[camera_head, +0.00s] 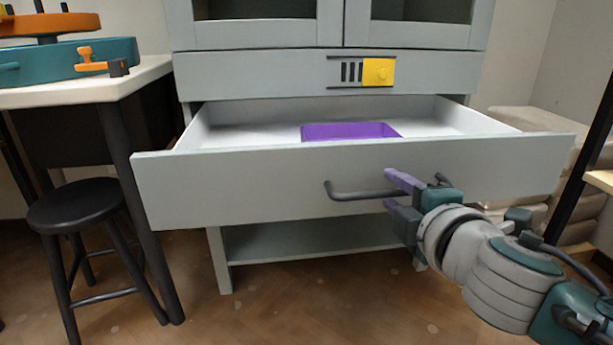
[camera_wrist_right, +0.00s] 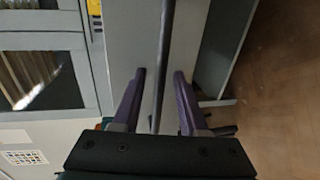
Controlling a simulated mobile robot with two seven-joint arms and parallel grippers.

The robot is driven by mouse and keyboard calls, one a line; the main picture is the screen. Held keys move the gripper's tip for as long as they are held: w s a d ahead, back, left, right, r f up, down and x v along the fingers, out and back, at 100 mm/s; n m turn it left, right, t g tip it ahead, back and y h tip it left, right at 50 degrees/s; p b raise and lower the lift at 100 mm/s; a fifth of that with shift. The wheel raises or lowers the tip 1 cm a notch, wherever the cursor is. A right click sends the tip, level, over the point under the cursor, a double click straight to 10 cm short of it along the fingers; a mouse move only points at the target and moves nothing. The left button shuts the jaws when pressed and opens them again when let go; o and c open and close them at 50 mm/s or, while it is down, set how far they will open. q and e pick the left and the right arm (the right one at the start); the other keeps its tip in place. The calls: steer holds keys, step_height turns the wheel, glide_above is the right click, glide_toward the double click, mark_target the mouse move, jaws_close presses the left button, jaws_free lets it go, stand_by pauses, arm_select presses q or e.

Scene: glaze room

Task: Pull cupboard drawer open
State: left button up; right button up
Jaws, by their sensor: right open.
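The cupboard drawer (camera_head: 250,185) is pale grey and stands pulled out from the cupboard (camera_head: 260,85), with its inside showing from above. A dark bar handle (camera_head: 350,194) runs across its front. My right gripper (camera_head: 393,192) is at the right end of the handle, with its purple fingers apart. In the right wrist view the handle (camera_wrist_right: 163,60) passes between the two open fingers of the gripper (camera_wrist_right: 160,98), with gaps visible on both sides. My left gripper is not in view.
A purple tray (camera_head: 350,131) lies inside the drawer. A black stool (camera_head: 90,205) and a white-topped table (camera_head: 90,90) stand at the left. Beige stacked bags (camera_head: 510,120) are at the right. Wooden floor (camera_head: 310,310) is clear in front.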

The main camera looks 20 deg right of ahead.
steer(key=shift+s+r, duration=0.1)
steer(key=shift+s, duration=0.2)
steer(key=p+v, duration=0.2)
steer(key=v, duration=0.7)
steer(key=shift+s, duration=0.15)
steer(key=shift+a, duration=0.1)
